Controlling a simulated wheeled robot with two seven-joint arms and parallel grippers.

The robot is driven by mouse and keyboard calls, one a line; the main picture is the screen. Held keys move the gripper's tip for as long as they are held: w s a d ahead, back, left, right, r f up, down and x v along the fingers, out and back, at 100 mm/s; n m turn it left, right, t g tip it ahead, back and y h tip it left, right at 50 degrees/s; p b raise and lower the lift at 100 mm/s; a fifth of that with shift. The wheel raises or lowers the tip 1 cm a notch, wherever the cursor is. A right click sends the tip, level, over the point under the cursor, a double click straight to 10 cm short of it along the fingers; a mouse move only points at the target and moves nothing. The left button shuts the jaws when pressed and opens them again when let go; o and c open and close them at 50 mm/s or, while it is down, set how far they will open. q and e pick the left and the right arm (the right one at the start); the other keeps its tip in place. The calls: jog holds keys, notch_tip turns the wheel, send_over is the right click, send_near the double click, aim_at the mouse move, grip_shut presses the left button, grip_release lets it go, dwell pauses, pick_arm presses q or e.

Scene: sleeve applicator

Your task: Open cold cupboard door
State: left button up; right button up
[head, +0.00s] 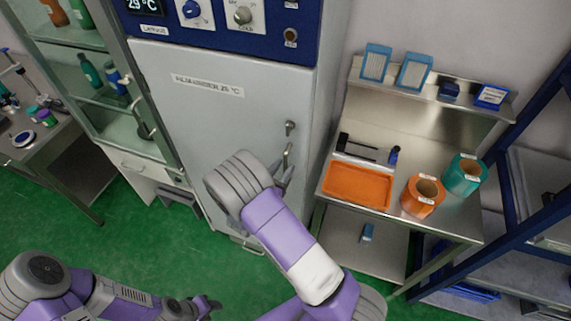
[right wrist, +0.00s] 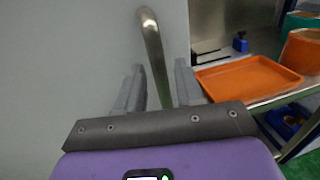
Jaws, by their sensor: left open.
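The cold cupboard (head: 215,125) is a tall pale grey cabinet with a blue control panel on top. Its door looks shut. A steel bar handle (head: 288,155) is on the door's right side, partly hidden behind my right arm. In the right wrist view the handle (right wrist: 153,45) stands upright between the two fingers of my right gripper (right wrist: 158,90). The fingers are apart, one on each side of the bar, with gaps showing. My left gripper (head: 207,304) is open and empty, low in the head view, away from the cupboard.
A steel bench (head: 452,215) right of the cupboard holds an orange tray (head: 357,186), an orange roll (head: 421,196) and a teal roll (head: 462,174). A glass-fronted cabinet (head: 95,45) stands left. Green floor (head: 140,235) is clear before the cupboard.

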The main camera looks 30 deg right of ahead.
jog(key=shift+x, duration=0.85)
grip_shut()
